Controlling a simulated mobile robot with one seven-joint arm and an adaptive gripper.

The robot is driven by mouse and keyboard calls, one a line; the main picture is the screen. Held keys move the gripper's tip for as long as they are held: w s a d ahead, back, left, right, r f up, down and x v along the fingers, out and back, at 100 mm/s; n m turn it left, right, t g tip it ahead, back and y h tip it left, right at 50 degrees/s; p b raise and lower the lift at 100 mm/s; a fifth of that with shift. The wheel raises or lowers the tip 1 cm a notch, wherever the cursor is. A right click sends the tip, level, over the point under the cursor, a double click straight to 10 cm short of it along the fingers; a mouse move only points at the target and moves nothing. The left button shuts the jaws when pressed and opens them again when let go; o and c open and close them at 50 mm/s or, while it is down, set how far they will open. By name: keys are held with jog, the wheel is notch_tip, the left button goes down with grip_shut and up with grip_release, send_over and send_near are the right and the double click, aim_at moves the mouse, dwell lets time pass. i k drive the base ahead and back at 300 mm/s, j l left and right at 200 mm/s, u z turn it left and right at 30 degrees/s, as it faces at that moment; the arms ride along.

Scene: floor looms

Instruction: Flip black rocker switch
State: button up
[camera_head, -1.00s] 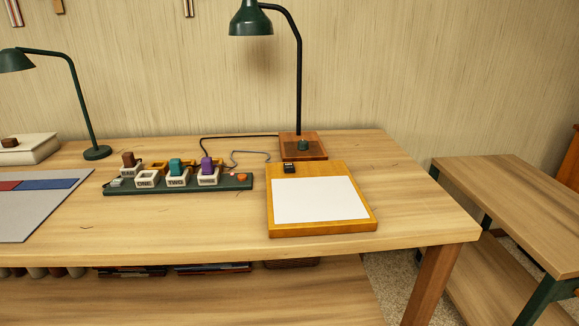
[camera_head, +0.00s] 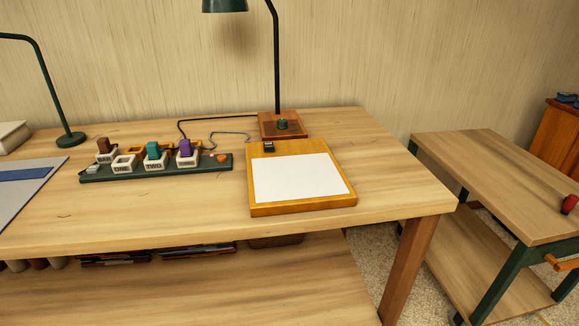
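A small black rocker switch (camera_head: 268,146) sits at the back left corner of a wooden-framed board (camera_head: 300,209) with a white panel. Its rocker position is too small to tell. The board lies on the right part of the wooden table. My gripper is not in view.
A green lamp on a square wooden base (camera_head: 270,124) stands just behind the board. The table's right front is bare. A lower bench (camera_head: 505,180) stands to the right.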

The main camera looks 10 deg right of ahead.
aim_at(268, 147)
jog(key=i+j+z, duration=0.45)
jog(key=j, duration=0.2)
jog(key=i+j+z, duration=0.1)
jog(key=j+z, duration=0.15)
jog(key=j, duration=0.15)
